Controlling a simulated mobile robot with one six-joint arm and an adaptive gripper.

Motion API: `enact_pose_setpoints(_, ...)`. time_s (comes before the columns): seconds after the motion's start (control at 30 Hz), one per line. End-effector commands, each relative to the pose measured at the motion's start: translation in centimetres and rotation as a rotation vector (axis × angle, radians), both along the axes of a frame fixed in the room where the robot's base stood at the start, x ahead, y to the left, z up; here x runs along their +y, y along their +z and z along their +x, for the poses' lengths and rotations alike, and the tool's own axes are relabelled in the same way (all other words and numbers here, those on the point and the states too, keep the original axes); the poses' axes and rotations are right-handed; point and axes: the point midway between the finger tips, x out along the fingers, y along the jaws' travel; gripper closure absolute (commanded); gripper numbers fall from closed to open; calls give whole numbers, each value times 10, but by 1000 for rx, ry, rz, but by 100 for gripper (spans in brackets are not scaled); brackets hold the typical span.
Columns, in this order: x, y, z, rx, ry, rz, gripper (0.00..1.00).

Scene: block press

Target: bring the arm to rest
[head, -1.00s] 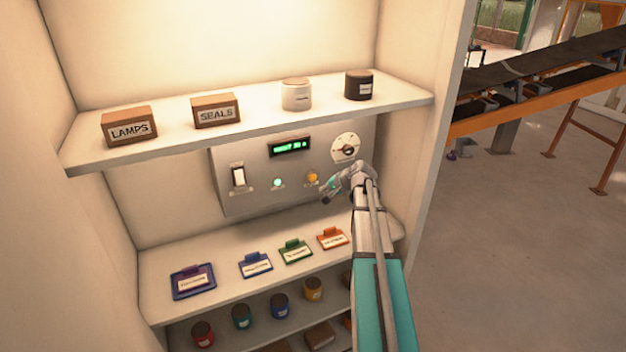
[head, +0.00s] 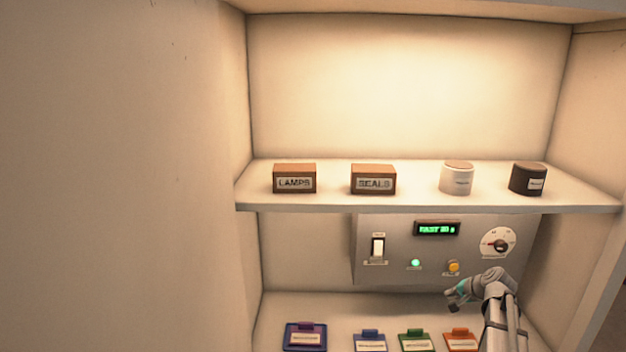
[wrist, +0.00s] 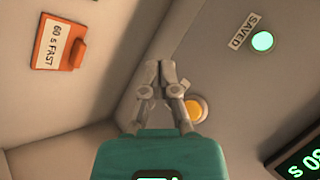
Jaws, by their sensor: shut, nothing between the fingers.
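My gripper (head: 456,296) is in front of the control panel's lower right part in the head view, above the lower shelf. In the wrist view my gripper (wrist: 160,64) has its fingertips together with nothing between them. The grey control panel (head: 385,270) carries a white rocker switch (head: 378,247), a lit green lamp (head: 415,263), a yellow button (head: 453,267), a dial (head: 498,242) and a green display (head: 437,229). In the wrist view the yellow button (wrist: 196,108) lies behind the fingers, partly hidden. A lit lamp (wrist: 263,41) there is labelled SAVED.
The upper shelf (head: 420,207) holds a LAMPS box (head: 294,178), a SEALS box (head: 373,180), a white jar (head: 456,178) and a dark jar (head: 528,179). Several coloured tags stand below, including an orange one (head: 461,340). The wrist view shows an orange tag (wrist: 57,47) reading 60 s FAST.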

Motion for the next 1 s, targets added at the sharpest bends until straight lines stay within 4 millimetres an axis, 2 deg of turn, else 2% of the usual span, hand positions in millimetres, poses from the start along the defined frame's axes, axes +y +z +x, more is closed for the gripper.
enact_pose_setpoints(0.03, 19, -14, -7, 19, 36, -19, 100)
enact_pose_setpoints(0.2, 72, -46, -29, 93, 163, -98, 100)
enact_pose_setpoints(0.5, 153, -99, -79, 225, 388, -249, 100)
enact_pose_setpoints(0.8, 215, -146, -139, 355, 601, -403, 100)
enact_pose_setpoints(1.0, 245, -172, -180, 437, 728, -508, 100)
